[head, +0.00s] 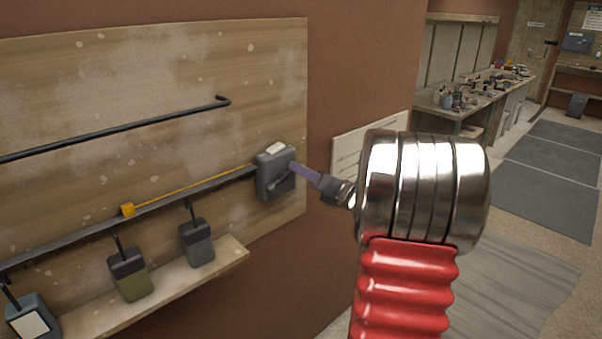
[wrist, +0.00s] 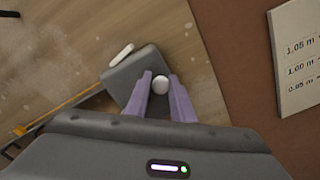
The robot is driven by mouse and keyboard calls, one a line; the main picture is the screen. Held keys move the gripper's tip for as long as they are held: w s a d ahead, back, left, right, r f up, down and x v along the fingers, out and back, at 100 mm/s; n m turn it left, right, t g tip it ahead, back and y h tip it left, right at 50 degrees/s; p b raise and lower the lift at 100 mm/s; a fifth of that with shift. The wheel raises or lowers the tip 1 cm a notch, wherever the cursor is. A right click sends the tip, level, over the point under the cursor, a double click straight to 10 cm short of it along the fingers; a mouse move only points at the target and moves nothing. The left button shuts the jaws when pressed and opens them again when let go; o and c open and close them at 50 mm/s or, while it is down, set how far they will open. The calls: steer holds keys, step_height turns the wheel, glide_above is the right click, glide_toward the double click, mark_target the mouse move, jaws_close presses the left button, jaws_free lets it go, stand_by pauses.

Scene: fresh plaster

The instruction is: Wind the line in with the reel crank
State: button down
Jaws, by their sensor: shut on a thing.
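The reel is a dark grey box (head: 268,184) with a pale label on top, mounted at the right end of the wooden board. It also shows in the wrist view (wrist: 122,70). My gripper (head: 294,168) reaches it from the right. In the wrist view my two purple fingers (wrist: 160,90) are shut on the round white crank knob (wrist: 160,84). The crank arm is mostly hidden by the fingers. A yellow line (head: 190,187) runs left from the reel to a yellow block (head: 127,210) on the dark rail.
A dark bar (head: 110,131) sticks out above the rail. Several dark tools hang below, over a wooden ledge (head: 190,282). A white board with height marks (wrist: 300,62) is on the brown wall to the right. Benches and floor mats lie farther back.

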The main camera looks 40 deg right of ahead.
steer(key=shift+f+n, duration=0.2)
steer(key=shift+n, duration=0.1)
steer(key=n, duration=0.1)
steer(key=r+n, duration=0.1)
steer(key=shift+a+n, duration=0.3)
steer(key=n, duration=0.2)
steer(key=a+r+n, duration=0.1)
steer(key=n, duration=0.1)
steer(key=a+n, duration=0.1)
steer(key=n, duration=0.2)
steer(key=shift+a+r, duration=0.2)
steer(key=shift+r, duration=0.05)
steer(key=n, duration=0.1)
steer(key=a+n, duration=0.1)
steer(key=shift+r+n, duration=0.1)
steer(key=shift+n, duration=0.3)
steer(key=a+n, duration=0.1)
steer(key=n, duration=0.1)
steer(key=shift+s+a+n, duration=0.1)
steer(key=shift+n, duration=0.3)
steer(key=n, duration=0.1)
steer(key=a+n, duration=0.1)
steer(key=n, duration=0.1)
steer(key=shift+a+f+n, duration=0.15)
steer(key=shift+f+n, duration=0.05)
steer(key=shift+n, duration=0.1)
steer(key=n, duration=0.2)
steer(key=a+f+n, duration=0.1)
steer(key=n, duration=0.2)
steer(key=shift+a, duration=0.2)
